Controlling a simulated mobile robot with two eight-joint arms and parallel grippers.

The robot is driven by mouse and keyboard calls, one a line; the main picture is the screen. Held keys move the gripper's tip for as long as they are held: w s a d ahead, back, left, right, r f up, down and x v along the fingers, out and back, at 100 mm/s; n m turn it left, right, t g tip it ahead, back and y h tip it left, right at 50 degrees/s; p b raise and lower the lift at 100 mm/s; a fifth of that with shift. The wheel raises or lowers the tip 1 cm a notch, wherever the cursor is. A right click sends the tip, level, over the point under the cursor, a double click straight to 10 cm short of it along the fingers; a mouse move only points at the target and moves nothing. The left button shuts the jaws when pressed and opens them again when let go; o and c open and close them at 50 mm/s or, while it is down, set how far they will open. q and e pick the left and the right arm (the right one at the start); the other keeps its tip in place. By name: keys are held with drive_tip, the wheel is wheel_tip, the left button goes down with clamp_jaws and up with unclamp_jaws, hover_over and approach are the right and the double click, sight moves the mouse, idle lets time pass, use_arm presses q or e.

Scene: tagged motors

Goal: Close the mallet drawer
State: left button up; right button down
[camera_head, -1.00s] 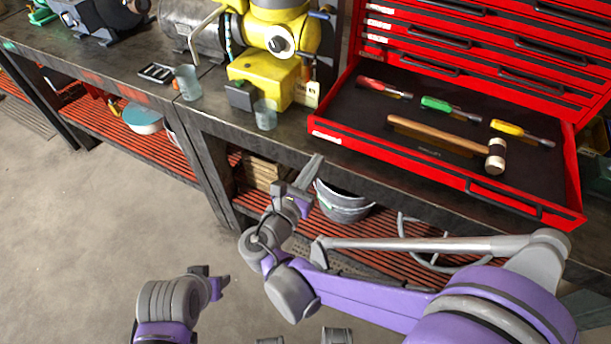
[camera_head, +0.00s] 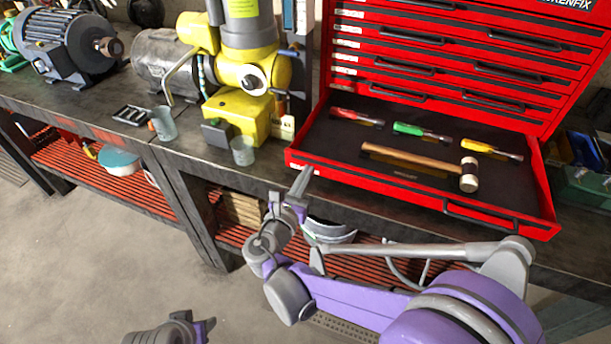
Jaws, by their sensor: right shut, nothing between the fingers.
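The mallet drawer (camera_head: 330,178) is the bottom drawer of a red tool chest (camera_head: 400,45) and is pulled well out over the bench. A wooden-handled mallet (camera_head: 415,161) lies in it on the dark liner. The drawer's black handle (camera_head: 480,213) is on its front face. My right gripper (camera_head: 302,180) is shut and empty, its tips pointing up just below the drawer's front left corner. I cannot tell whether it touches the drawer. My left gripper (camera_head: 195,325) is partly cut off at the bottom edge, and its jaws are unclear.
Red, green (camera_head: 420,131) and yellow screwdrivers lie in the drawer behind the mallet. A yellow machine (camera_head: 242,105), two cups (camera_head: 163,123) and grey motors (camera_head: 65,45) stand on the bench to the left. Red slatted shelves with a bucket (camera_head: 330,231) are below the bench.

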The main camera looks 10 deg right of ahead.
sight(343, 106)
drive_tip(key=x, duration=3)
drive_tip(key=shift+d+r, duration=0.1)
drive_tip(key=shift+d, duration=0.1)
drive_tip(key=shift+w+d, duration=0.1)
drive_tip(key=shift+w, duration=0.1)
drive_tip(key=shift+d+r, duration=0.1)
drive_tip(key=shift+r, duration=0.1)
drive_tip(key=shift+r, duration=0.1)
